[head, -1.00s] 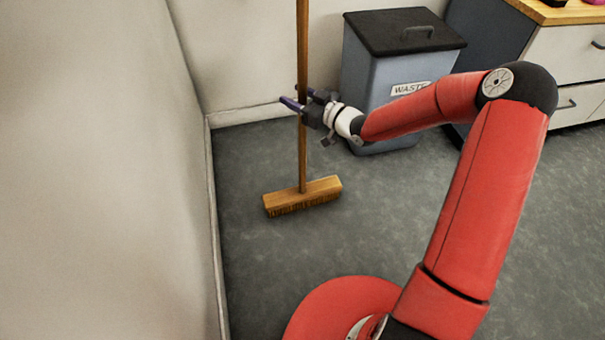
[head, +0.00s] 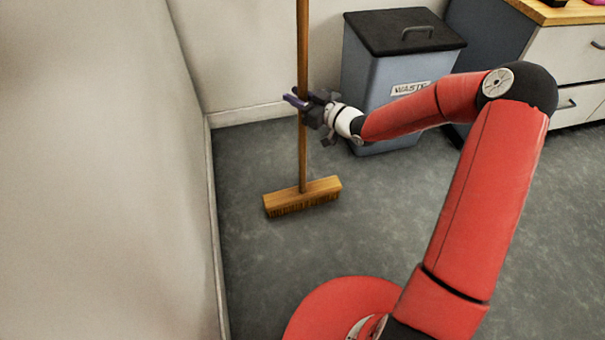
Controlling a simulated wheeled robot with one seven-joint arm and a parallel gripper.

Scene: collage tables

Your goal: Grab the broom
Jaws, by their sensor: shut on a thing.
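The broom (head: 303,155) stands upright in the head view, left of centre. It has a long wooden handle that runs out of the top of the picture. Its wooden head (head: 303,195), with brown bristles, is down at the grey floor. My gripper (head: 302,98) reaches in from the right and is shut on the broom's handle, well above the broom head. The purple fingers are around the handle, and part of it is hidden there.
A grey waste bin (head: 375,85) with a dark lid stands close behind and right of my gripper. A pale wall (head: 110,150) runs along the left. A drawer cabinet (head: 570,60) is at the upper right. The floor (head: 390,220) in front of the bin is clear.

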